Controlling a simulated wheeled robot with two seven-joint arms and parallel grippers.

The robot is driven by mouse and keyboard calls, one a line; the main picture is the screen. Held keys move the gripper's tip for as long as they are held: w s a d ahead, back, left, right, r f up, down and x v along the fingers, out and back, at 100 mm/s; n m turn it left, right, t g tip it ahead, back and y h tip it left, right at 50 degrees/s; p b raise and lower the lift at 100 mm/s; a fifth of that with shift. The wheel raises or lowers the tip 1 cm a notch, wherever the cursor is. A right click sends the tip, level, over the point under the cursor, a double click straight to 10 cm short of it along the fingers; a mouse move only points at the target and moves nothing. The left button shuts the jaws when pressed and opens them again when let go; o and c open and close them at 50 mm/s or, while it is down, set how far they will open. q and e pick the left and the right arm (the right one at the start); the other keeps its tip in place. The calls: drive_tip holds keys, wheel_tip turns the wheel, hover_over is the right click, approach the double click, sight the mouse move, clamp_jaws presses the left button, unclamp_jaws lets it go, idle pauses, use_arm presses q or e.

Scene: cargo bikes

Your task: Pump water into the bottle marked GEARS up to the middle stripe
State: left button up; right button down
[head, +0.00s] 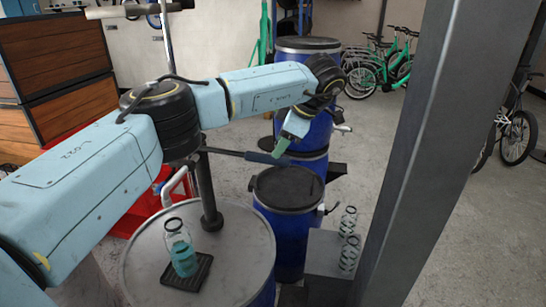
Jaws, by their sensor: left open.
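A clear bottle (178,240) stands upright on a small black drip tray (198,277) on the grey drum top (150,255). Teal-blue water fills its lower part; its marking and stripes are too small to read. The white pump spout (173,184) is above and beside the bottle's mouth. The dark pump column (207,190) rises behind it, and a lever with a blue grip (265,158) points right. My left gripper (281,147) is open at the lever's grip end; whether it touches the grip I cannot tell. My right gripper is not in view.
Clear ringed containers (348,254) stand on a grey stand (325,245) at the right. Blue barrels (288,225) with black lids stand behind the lever. A grey post (425,140) rises at the right. Wooden drawers (55,55) stand left; bikes are behind.

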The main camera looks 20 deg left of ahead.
use_arm(q)
drive_tip(key=shift+v, duration=1.45)
